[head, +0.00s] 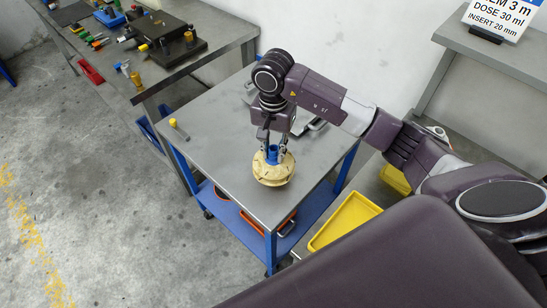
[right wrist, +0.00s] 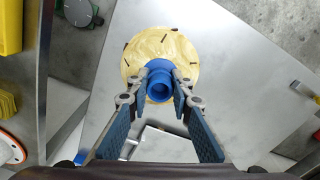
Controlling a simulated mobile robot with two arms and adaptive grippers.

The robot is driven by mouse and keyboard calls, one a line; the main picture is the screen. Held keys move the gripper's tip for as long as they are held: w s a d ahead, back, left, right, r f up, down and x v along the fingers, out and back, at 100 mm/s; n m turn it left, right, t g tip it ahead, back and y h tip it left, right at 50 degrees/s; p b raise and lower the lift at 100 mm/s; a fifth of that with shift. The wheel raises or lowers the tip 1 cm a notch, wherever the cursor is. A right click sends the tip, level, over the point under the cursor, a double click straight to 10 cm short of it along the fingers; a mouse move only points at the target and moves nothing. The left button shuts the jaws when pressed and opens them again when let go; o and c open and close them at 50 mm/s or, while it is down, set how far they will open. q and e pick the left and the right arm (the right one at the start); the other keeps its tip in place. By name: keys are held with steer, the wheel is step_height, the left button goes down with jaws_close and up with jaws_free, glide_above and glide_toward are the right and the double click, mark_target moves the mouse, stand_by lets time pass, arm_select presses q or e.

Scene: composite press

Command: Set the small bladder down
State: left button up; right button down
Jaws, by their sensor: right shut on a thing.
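The small bladder is a pale yellow, rounded body (head: 273,170) with a blue neck; it is at the front part of the grey cart top (head: 215,120). In the right wrist view the bladder (right wrist: 182,55) is seen from above, with dark marks on its yellow face and the blue neck in the middle. My right gripper (head: 271,148) points down and is shut on the blue neck; its fingers (right wrist: 160,86) lie on both sides of it. Whether the bladder's underside touches the cart top cannot be told. My left gripper is not in view.
A small yellow-tipped item (head: 178,127) lies at the cart's left edge. Metal pieces (head: 312,126) lie behind my gripper. A yellow bin (head: 344,220) is to the right of the cart. A bench (head: 165,70) with tools stands at back left. The cart's left half is mostly clear.

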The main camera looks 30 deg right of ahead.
mark_target(273, 161)
step_height(273, 161, down, 4)
steer(key=shift+r+p, duration=0.15)
steer(key=shift+p, duration=0.35)
steer(key=shift+f, duration=0.3)
steer(key=shift+f, duration=0.1)
steer(key=shift+f, duration=0.15)
steer(key=c, duration=1.7)
jaws_free()
